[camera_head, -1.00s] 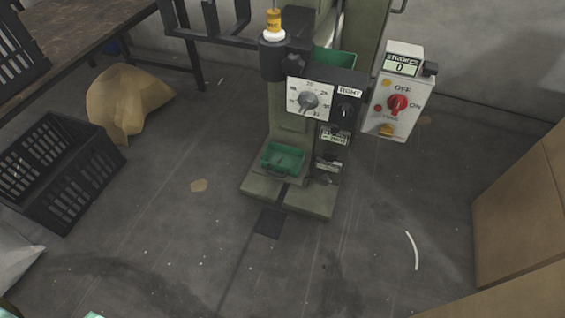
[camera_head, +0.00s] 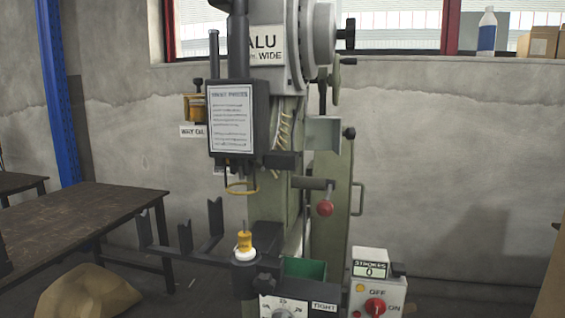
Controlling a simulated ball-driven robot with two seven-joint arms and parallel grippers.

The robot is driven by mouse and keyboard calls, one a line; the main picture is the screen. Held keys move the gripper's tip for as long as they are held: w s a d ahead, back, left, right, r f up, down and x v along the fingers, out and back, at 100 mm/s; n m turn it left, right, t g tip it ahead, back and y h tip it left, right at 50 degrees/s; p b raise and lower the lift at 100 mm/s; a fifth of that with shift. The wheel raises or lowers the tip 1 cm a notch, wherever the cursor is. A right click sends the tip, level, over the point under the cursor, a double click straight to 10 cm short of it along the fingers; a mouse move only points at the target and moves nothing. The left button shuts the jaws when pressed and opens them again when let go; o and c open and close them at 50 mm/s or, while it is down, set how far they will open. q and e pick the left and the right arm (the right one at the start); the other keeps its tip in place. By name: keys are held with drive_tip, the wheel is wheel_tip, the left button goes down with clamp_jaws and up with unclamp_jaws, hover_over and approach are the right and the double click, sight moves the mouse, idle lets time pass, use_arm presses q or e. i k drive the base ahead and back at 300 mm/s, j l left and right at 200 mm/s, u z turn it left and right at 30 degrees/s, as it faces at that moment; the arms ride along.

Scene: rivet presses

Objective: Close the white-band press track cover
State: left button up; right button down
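One press (camera_head: 278,200) stands in the middle, with an olive-green column and a grey head. A white label (camera_head: 266,44) on its head shows "ALU" and "WIDE". A dark guard with a printed notice (camera_head: 231,118) hangs at the front left of the head. A grey box-like plate (camera_head: 323,133) sits on the right of the column, above a lever with a red knob (camera_head: 325,208). An orange post with a white ring (camera_head: 244,248) stands on the lower arm. I cannot tell which part is the track cover, or whether it is open. Neither gripper is in view.
A control box (camera_head: 378,290) with a red knob and a strokes display reading 0 is at lower right. A dark table (camera_head: 80,225) stands left, with a tan sack (camera_head: 85,293) before it. Black forked brackets (camera_head: 190,240) stick out left of the press.

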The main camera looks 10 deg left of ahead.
sight(323, 132)
drive_tip(key=i+u, duration=0.35)
drive_tip(key=i+l+u, duration=0.45)
drive_tip(key=i+u, duration=0.2)
drive_tip(key=i, duration=0.1)
